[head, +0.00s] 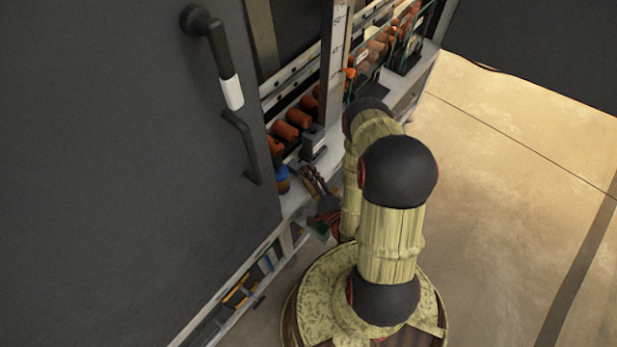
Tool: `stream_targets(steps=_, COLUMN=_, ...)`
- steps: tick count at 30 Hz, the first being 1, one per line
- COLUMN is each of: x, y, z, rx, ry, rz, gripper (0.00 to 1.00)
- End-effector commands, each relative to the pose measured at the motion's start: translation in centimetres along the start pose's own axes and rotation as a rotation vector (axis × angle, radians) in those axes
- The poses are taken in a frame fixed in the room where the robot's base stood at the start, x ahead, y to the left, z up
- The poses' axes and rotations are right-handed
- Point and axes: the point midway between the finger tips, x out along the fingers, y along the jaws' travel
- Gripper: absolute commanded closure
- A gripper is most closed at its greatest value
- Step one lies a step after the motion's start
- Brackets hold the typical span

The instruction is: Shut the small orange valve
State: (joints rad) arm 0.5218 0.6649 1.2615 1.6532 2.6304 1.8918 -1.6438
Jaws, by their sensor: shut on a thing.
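My gripper (313,178) is low beside the edge of a grey shelf, to the left of my arm. Its fingers point up and left toward the shelf. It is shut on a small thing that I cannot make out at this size. Several orange cylindrical parts (285,131) stand in a row on the shelf, above and left of my gripper. I cannot tell which orange part is the small valve, and it may be hidden at the fingers.
A large dark door or panel (110,150) with a black handle (213,50) fills the left. A blue object (282,180) sits close left of my gripper. Open tan floor (510,200) lies to the right.

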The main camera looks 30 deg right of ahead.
Motion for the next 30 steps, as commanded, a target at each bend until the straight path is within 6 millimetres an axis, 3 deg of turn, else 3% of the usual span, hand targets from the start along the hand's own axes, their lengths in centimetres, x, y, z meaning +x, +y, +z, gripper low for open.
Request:
stream_targets(steps=1, x=0.8, y=-1.0, z=-0.5, rx=-0.015, ry=0.003, rz=-0.031, gripper=0.78)
stream_targets(steps=11, x=0.8, y=-1.0, z=-0.5, rx=-0.015, ry=0.004, rz=-0.031, gripper=0.78)
stream_targets(steps=12, x=0.8, y=-1.0, z=-0.5, rx=-0.015, ry=0.004, rz=-0.031, gripper=0.5)
stream_targets(steps=17, x=0.7, y=-1.0, z=-0.5, rx=-0.015, ry=0.004, rz=-0.031, gripper=0.41)
stream_targets(steps=30, x=-0.5, y=-0.8, z=-0.5, rx=-0.011, ry=0.006, rz=-0.022, gripper=0.4)
